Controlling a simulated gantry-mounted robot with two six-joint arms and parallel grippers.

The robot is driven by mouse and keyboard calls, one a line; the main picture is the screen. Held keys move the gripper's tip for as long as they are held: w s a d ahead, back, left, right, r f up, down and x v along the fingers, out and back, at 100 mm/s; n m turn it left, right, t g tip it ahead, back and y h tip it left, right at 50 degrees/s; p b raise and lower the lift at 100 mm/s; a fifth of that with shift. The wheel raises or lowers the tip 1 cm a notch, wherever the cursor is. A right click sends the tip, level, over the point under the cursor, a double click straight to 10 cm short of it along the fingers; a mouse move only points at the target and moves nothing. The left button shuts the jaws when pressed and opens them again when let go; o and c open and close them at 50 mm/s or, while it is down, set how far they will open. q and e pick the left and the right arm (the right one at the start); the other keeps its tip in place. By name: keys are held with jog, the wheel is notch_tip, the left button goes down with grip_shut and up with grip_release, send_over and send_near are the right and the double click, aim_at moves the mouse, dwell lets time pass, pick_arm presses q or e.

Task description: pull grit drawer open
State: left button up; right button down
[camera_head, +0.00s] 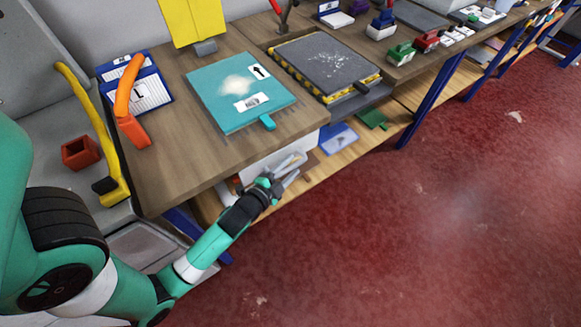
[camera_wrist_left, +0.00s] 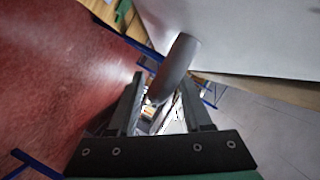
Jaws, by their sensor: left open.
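A white drawer front (camera_head: 262,164) shows under the near edge of the wooden bench, partly hidden by my left gripper (camera_head: 293,170). In the left wrist view the pale front (camera_wrist_left: 255,38) fills the upper right, and a dark grey rounded handle (camera_wrist_left: 176,66) stands out from it. My left gripper is open. In the wrist view its two fingers (camera_wrist_left: 162,82) lie on either side of the handle, with a visible gap at the left finger. I cannot tell if the right finger touches it. My right gripper is not in view.
A teal board (camera_head: 215,100) with pale powder lies on the bench above. A dark grey mat with yellow-black edging (camera_head: 330,72) lies beyond it. A lower wooden shelf holds a blue item (camera_head: 338,138) and a green item (camera_head: 373,118). The red floor (camera_head: 430,230) in front is clear.

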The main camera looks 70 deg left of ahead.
pick_arm(q)
jog(key=shift+w+a, duration=0.1)
jog(key=shift+w, duration=0.1)
grip_shut()
dwell(1.3)
